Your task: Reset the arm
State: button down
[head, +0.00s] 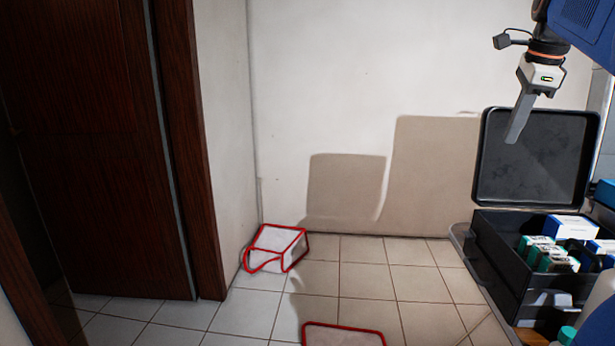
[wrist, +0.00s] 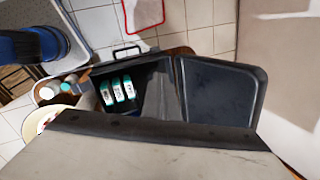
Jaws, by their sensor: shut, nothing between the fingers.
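My gripper (head: 517,122) hangs at the upper right of the head view, fingers pointing down and shut with nothing between them. It is in the air in front of the raised lid of an open black case (head: 480,250), apart from the boxes inside. In the wrist view the gripper's grey fingers (wrist: 165,150) fill the lower part of the picture and hide what lies below. The case's open lid (wrist: 220,90) shows beyond them.
The black case holds several small white, green and blue boxes (head: 545,255). A red-edged white bag (head: 275,248) lies on the tiled floor by the wall, and another red-edged item (head: 343,335) is nearer. A dark wooden door (head: 90,150) stands left.

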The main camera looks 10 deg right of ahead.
jog(key=s+a+f+n, duration=0.6)
jog(key=a+f+n, duration=0.1)
jog(key=f, duration=0.5)
jog(key=s+a+f+n+t, duration=0.1)
jog(key=s+a+f+n, duration=0.6)
jog(key=f, duration=0.4)
jog(key=s+a+f+n, duration=0.6)
jog(key=a+f+n, duration=0.3)
jog(key=f, duration=0.3)
jog(key=shift+s+f+n+y, duration=0.3)
jog(key=shift+n, duration=0.4)
